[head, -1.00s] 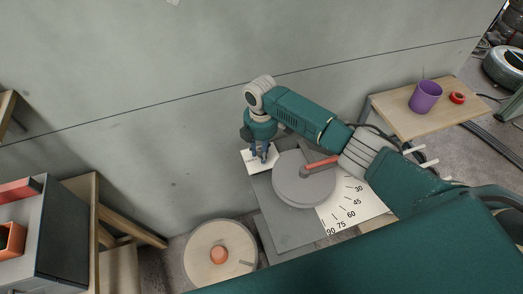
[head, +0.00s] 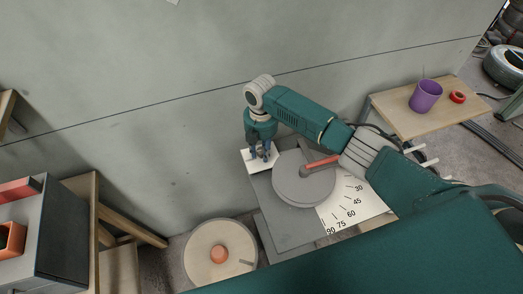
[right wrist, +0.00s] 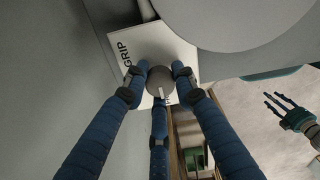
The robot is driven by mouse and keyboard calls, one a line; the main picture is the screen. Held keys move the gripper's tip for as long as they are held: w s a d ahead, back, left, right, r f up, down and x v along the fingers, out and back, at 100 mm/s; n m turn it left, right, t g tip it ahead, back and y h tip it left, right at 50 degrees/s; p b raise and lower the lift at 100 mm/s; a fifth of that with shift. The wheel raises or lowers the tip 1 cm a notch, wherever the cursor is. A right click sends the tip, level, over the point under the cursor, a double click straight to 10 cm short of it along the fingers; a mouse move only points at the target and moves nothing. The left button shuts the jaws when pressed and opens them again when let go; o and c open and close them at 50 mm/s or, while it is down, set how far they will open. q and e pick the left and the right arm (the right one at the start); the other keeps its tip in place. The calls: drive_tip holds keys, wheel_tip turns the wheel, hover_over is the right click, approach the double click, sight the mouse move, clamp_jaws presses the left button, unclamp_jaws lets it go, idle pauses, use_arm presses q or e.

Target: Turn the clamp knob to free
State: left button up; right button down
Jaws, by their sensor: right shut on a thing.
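The clamp knob (right wrist: 160,79) is a small round grey knob with a white mark, on a white card (right wrist: 178,47) lettered "GRIP"; more lettering beside it is partly hidden. The card (head: 248,165) lies at the back left corner of the grey bench. My right gripper (head: 263,155) points down over it and hides the knob in the head view. In the right wrist view, the right gripper's three blue fingers (right wrist: 160,88) close around the knob. My left gripper (right wrist: 284,112) shows at the right edge there, fingers spread and empty.
A large grey disc (head: 302,188) with a red-handled lever (head: 322,162) stands beside the card. An angle scale (head: 352,203) lies at its right. A reel (head: 205,262) sits at front left. A side table (head: 400,122) holds a purple cup (head: 425,96).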

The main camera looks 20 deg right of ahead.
sight(259, 152)
drive_tip(key=shift+a+r, duration=0.1)
drive_tip(key=shift+a, duration=0.25)
drive_tip(key=c, duration=1.4)
unclamp_jaws()
drive_tip(key=shift+c, duration=0.2)
wheel_tip(259, 152, up, 12)
drive_tip(key=shift+s, duration=0.15)
